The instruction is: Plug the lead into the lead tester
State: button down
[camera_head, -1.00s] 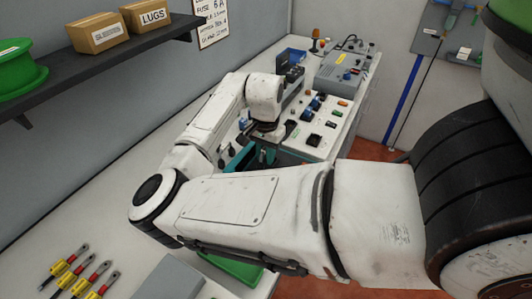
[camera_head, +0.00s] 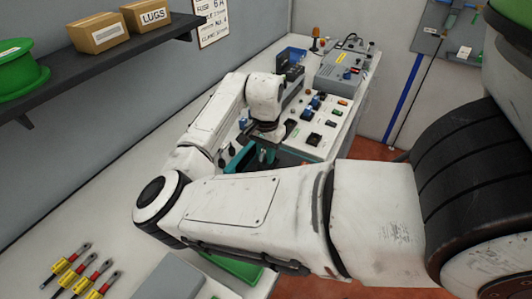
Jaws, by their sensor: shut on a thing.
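My gripper (camera_head: 265,154) points down beside the left edge of a white panel, under my white wrist. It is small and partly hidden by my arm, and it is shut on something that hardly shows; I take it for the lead. A grey box with a yellow label (camera_head: 343,72) and dark cord on top stands at the back of the bench. The white panel (camera_head: 312,138) carries black, blue, orange and green parts. I cannot tell for sure which of these is the lead tester.
A teal-edged bin (camera_head: 238,158) lies just left of my gripper. A blue bin (camera_head: 291,55) is at the back. Red and yellow leads (camera_head: 85,270) lie front left near a grey lid (camera_head: 170,278). A dark shelf (camera_head: 110,60) overhangs the bench at the left.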

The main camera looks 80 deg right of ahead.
jog(key=shift+f, duration=0.95)
dwell(2.2)
jog(key=c, duration=0.5)
grip_release()
jog(key=shift+c, duration=0.2)
jog(key=shift+r, duration=0.15)
jog(key=shift+r+p, duration=2.25)
jog(key=shift+r, duration=1.1)
